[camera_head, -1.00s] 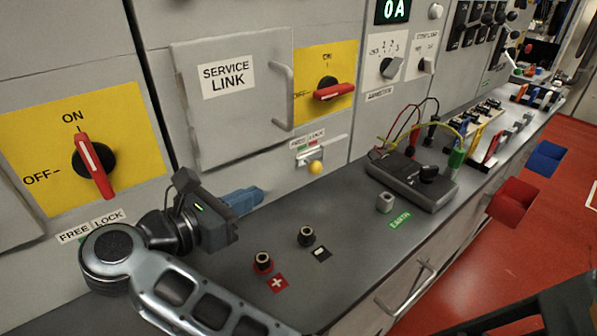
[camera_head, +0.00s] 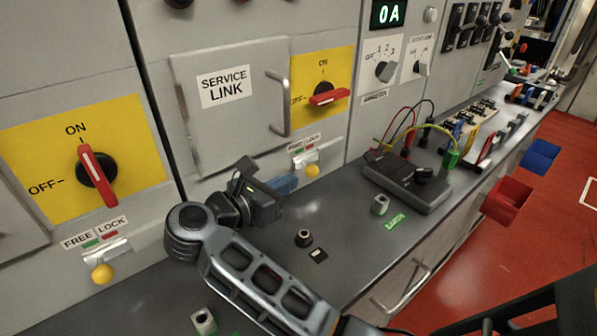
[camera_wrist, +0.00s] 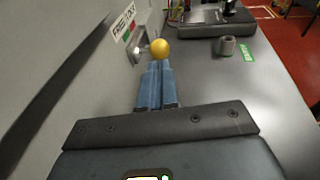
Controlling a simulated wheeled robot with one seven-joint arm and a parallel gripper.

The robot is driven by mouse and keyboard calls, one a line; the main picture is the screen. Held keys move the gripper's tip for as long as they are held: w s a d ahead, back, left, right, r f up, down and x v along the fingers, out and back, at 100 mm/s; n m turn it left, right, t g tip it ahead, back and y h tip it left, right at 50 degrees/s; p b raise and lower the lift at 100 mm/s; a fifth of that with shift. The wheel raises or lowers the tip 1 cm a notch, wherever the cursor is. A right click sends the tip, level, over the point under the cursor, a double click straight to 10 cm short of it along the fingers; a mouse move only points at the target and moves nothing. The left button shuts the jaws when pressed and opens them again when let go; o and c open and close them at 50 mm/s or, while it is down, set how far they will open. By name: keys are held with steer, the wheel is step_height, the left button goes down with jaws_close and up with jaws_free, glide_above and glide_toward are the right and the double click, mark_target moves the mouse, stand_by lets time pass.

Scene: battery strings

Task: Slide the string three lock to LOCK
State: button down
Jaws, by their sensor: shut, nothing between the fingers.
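A lock with a yellow ball knob (camera_head: 312,171) sits on the cabinet front below a red switch handle (camera_head: 328,95) lying across at OFF. Its FREE LOCK label (camera_head: 306,143) has a green mark and a red mark. The knob also shows in the wrist view (camera_wrist: 159,48), just beyond my fingertips. My gripper (camera_head: 296,180) is shut and empty, its blue fingers together, low over the bench on the left side of the knob. In the wrist view the fingers (camera_wrist: 158,66) point at the knob. I cannot tell whether they touch it. No string number is readable.
A second lock with a yellow knob (camera_head: 103,273) sits at the left below a red handle (camera_head: 98,177) upright at ON. A SERVICE LINK door (camera_head: 235,130) is above my gripper. A black terminal (camera_head: 304,238), a grey meter (camera_head: 408,184) and a metal post (camera_head: 379,204) stand on the bench.

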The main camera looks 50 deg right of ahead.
mark_target(312, 171)
steer(key=shift+p+x, duration=0.55)
steer(key=shift+x, duration=1.55)
steer(key=x, duration=0.1)
steer(key=b+x, duration=0.1)
steer(key=x, duration=0.1)
steer(key=shift+s+d, duration=0.1)
steer(key=shift+s, duration=0.25)
steer(key=shift+d+r, duration=0.2)
steer(key=shift+s, duration=0.1)
